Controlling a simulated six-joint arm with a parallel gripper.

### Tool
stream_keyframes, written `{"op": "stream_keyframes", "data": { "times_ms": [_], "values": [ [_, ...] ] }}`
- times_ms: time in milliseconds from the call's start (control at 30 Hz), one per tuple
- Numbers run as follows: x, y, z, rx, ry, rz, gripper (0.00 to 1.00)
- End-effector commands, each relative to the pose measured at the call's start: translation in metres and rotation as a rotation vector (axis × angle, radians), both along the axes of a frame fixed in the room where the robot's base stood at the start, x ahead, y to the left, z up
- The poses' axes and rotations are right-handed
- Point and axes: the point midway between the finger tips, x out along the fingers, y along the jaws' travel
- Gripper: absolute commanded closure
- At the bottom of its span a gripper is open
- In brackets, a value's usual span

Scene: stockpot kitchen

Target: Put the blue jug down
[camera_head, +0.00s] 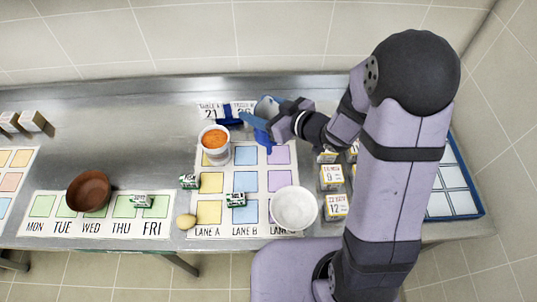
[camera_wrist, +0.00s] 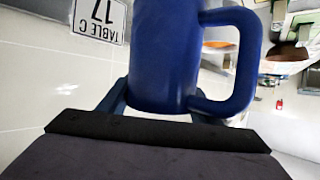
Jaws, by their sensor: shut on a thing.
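The blue jug (camera_head: 263,135) is at the back of the counter, above or near the far edge of the lane mat (camera_head: 199,185). In the wrist view the jug (camera_wrist: 165,55) fills the middle, with its handle on the right. My gripper (camera_head: 268,123) is shut on the jug; its fingers show on both sides of the jug in the wrist view. The arm hides part of the jug in the head view. I cannot tell whether its base touches the counter.
A brown bowl (camera_head: 88,190) is left.

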Motion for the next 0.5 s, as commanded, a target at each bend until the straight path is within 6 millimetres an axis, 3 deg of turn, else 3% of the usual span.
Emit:
{"op": "stream_keyframes", "data": {
  "times_ms": [267, 500],
  "values": [
    [0.0, 0.0, -0.007, 0.001, 0.001, 0.0, 0.7],
    [0.0, 0.0, -0.035, 0.001, 0.003, -0.001, 0.7]
  ]
}}
